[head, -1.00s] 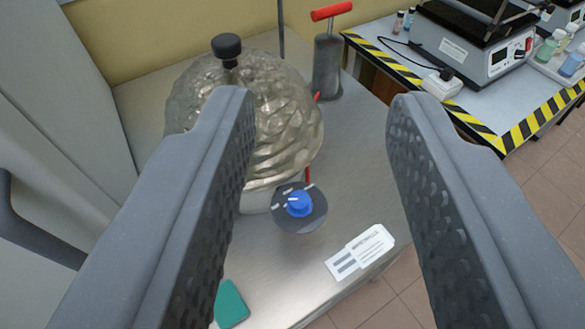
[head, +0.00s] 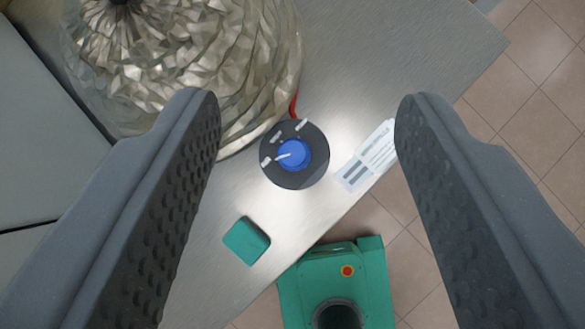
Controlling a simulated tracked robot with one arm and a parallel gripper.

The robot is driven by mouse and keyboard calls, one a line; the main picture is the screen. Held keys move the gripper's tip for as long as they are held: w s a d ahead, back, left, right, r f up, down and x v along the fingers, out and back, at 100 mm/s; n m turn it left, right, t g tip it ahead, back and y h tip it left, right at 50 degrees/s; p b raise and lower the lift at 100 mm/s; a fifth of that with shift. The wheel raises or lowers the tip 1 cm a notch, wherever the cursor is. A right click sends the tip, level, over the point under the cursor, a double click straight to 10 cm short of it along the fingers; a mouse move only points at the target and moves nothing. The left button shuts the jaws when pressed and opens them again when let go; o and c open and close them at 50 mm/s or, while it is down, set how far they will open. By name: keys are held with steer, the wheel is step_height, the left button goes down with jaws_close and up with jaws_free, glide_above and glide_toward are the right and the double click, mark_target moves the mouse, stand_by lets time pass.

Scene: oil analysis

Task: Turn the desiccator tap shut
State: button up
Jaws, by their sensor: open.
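The desiccator (head: 215,70) is a large faceted, glassy dome at the upper left of the head view, with a dark knob on top, cut off by the frame edge. The tap is a blue knob (head: 294,154) on a dark round disc (head: 309,176) in front of the dome. A white pointer line on the knob points left, and small white labels sit around the disc's upper left. My gripper (head: 308,100) is open and empty. Its two fingers stand wide to either side of the tap, nearer the camera than the tap, and do not touch it.
The steel bench (head: 400,50) is mostly bare to the right. A white printed card (head: 369,158) lies near its edge, and a green block (head: 246,241) lies below the tap. A red tube (head: 293,104) runs from the disc towards the dome. Tiled floor (head: 540,130) lies beyond the bench edge.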

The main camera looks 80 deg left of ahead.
step_height(320, 180, down, 4)
steer(key=w+m+g+p, duration=0.1)
steer(key=w+g+p, duration=0.3)
steer(key=p, duration=0.7)
steer(key=g+y+p, duration=0.1)
steer(key=g+p, duration=0.3)
steer(key=p, duration=0.2)
glide_toward(294, 151)
steer(key=shift+m, duration=0.3)
step_height(294, 151, down, 9)
steer(key=shift+w+a+r+p, duration=0.1)
steer(key=shift+r+p, duration=0.05)
steer(key=shift+p, duration=0.65)
steer(key=c, duration=1)
